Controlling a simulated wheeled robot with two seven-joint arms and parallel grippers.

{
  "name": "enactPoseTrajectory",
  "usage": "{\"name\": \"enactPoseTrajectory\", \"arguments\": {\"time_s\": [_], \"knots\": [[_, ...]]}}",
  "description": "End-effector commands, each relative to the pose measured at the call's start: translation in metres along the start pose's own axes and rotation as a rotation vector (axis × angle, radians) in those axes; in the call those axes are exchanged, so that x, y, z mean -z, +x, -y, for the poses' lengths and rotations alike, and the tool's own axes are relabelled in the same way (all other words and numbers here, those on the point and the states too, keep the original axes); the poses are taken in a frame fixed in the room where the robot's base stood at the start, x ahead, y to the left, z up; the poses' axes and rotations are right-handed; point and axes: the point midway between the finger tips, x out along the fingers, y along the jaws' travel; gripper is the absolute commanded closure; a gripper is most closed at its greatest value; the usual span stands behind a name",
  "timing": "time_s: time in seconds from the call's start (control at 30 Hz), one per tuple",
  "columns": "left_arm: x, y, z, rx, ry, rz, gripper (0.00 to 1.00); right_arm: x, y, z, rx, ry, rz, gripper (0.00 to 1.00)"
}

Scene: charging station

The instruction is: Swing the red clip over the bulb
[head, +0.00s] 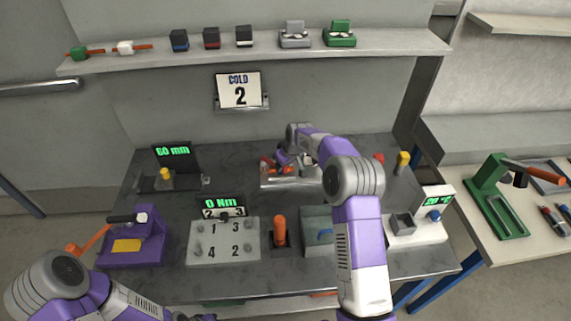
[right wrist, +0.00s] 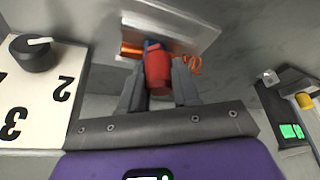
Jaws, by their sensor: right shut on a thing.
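My right gripper (head: 284,160) reaches the metal fixture (head: 268,181) at the back middle of the table. In the right wrist view (right wrist: 158,88) its two grey fingers are closed on a red rounded piece, which I take for the red clip (right wrist: 157,68). A blue bit and an orange bar (right wrist: 131,48) show just beyond it, with an orange loop (right wrist: 192,65) beside it. I cannot make out the bulb. My left arm (head: 70,285) comes in at the bottom left; its gripper fingers are not visible.
Around the fixture stand a 60 mm display (head: 176,157), a numbered plate (head: 222,252), an orange-handled lever (head: 279,230), a purple press (head: 135,242) and a white device (head: 420,222). A shelf (head: 265,49) runs above. A white dial box (right wrist: 35,92) is close in the wrist view.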

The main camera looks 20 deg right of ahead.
Motion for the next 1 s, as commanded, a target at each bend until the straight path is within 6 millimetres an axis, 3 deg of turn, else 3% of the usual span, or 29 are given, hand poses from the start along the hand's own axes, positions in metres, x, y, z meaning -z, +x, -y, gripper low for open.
{"name": "enactPoseTrajectory", "arguments": {"time_s": [0.13,0.17,0.3,0.63,1.0], "knots": [[0.0,0.0,0.0,0.0,0.0,0.0,0.57,-0.003,0.001,-0.002,-0.002,0.001,0.006,1.0],[0.0,0.0,0.0,0.0,0.0,0.0,0.57,-0.003,0.001,-0.002,-0.002,0.001,0.006,0.65],[0.0,0.0,0.0,0.0,0.0,0.0,0.57,-0.002,0.001,-0.001,-0.002,0.001,0.005,0.43],[0.0,-0.001,0.0,0.0,0.0,0.0,0.57,-0.001,-0.004,-0.001,-0.002,0.001,0.001,0.43],[0.0,-0.009,-0.003,0.0,0.0,0.0,0.57,-0.001,-0.061,-0.001,-0.001,0.001,0.002,0.43]]}}
